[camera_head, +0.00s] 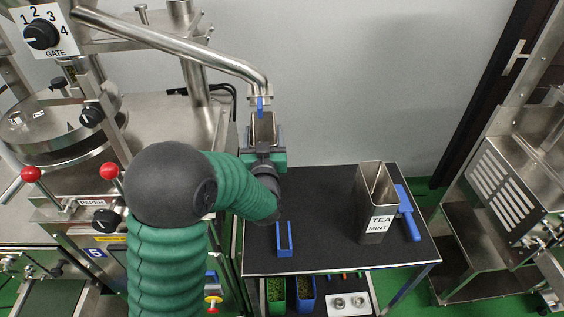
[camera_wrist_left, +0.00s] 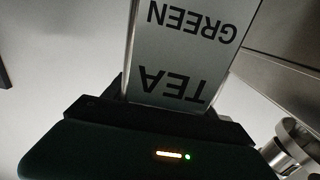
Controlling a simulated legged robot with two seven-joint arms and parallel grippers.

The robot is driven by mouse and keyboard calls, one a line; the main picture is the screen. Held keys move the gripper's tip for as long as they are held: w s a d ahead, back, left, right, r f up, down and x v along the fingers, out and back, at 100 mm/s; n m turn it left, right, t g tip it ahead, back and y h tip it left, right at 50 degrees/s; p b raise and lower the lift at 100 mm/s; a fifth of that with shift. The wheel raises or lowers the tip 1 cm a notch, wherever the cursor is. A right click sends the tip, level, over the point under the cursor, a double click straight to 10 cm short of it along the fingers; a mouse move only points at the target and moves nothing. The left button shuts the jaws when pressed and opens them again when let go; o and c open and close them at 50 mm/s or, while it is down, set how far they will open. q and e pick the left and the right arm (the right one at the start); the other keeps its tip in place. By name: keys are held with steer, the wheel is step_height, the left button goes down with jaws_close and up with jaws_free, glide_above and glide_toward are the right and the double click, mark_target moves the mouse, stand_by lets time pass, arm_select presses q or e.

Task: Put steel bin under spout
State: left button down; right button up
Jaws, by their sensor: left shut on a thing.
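A steel bin (camera_head: 263,127) is held upright or nearly so by my left gripper (camera_head: 264,152), right at the spout (camera_head: 260,92) of the curved steel pipe. Its upper part lies just below the spout's end in the head view; the gap between them cannot be told. In the left wrist view the bin (camera_wrist_left: 190,45) shows a label reading TEA GREEN, upside down, and my left gripper (camera_wrist_left: 180,110) is shut on it. My right gripper is in neither view.
Machines stand at left and right. The table's middle is clear.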

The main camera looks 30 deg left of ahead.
arm_select(q)
glide_toward(258, 140)
steer(key=x, duration=0.4)
steer(key=shift+w+d+r+b, duration=0.1)
steer(key=shift+w+r+b, duration=0.1)
steer(key=shift+r+b, duration=0.15)
steer(key=shift+f, duration=0.2)
steer(key=shift+s+d+r, duration=0.15)
steer(key=shift+d+r, duration=0.05)
steer(key=shift+d, duration=0.1)
steer(key=c, duration=0.6)
jaws_free()
steer(key=shift+d, duration=0.25)
steer(key=o, duration=0.3)
steer(key=shift+d, duration=0.2)
steer(key=shift+a, duration=0.4)
steer(key=shift+s+d, duration=0.1)
steer(key=shift+s, duration=0.25)
steer(key=p+v, duration=0.9)
steer(key=v, duration=0.2)
steer(key=shift+d+r, duration=0.15)
steer(key=shift+d, duration=0.1)
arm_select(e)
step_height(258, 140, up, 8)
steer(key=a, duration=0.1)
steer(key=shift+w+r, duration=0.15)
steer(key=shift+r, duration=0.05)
